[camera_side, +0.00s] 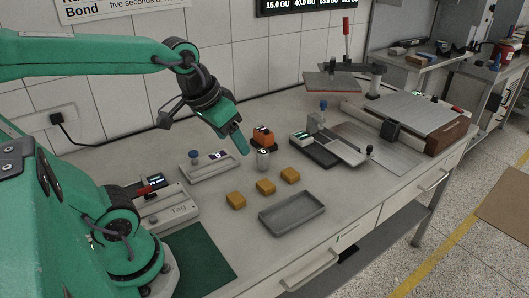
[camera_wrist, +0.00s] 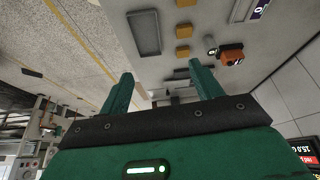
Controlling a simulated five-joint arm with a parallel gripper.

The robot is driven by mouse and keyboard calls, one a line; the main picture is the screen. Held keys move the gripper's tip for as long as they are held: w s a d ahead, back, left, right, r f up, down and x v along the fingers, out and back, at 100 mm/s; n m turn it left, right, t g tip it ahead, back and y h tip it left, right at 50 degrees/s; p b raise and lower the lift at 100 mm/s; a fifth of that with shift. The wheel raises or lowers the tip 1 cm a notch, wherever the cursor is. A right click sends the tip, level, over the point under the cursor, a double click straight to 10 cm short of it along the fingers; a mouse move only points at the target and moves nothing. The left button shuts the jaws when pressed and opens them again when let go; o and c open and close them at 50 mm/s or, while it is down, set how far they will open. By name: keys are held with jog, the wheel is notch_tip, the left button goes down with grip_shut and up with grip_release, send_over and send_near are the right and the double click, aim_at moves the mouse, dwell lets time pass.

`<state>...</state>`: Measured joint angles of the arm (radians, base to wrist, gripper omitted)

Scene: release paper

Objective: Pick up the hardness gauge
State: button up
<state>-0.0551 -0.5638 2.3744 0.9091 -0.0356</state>
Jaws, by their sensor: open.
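My gripper (camera_side: 241,147) is open and empty, with its green fingers above the bench at the left of an orange device (camera_side: 263,137). In the wrist view the fingers of my gripper (camera_wrist: 161,68) are spread apart with nothing between them. A small grey cylinder (camera_side: 263,160) with a round top stands in front of the orange device. I cannot tell for sure which of the two is the hardness gauge. In the wrist view the cylinder (camera_wrist: 211,43) and the orange device (camera_wrist: 231,57) lie beyond the right finger.
Several yellow blocks (camera_side: 265,187) lie in a row behind an empty grey tray (camera_side: 292,214). A white instrument (camera_side: 209,166) with a blue knob stands at the left. A scale-like device (camera_side: 326,147) and a large plate apparatus (camera_side: 405,110) occupy the right.

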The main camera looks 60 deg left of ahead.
jog(key=w+a+f+n+g, duration=0.1)
jog(key=w+a+n, duration=0.1)
jog(key=w+a, duration=0.35)
jog(key=n+g, duration=0.4)
send_over(263, 151)
notch_tip(263, 151, down, 15)
jog(key=shift+s+d+r, duration=0.1)
jog(key=shift+d+r, duration=0.05)
jog(key=shift+a+f, duration=0.25)
jog(key=shift+f, duration=1.45)
jog(key=shift+d+f, duration=0.1)
jog(key=shift+f, duration=2.5)
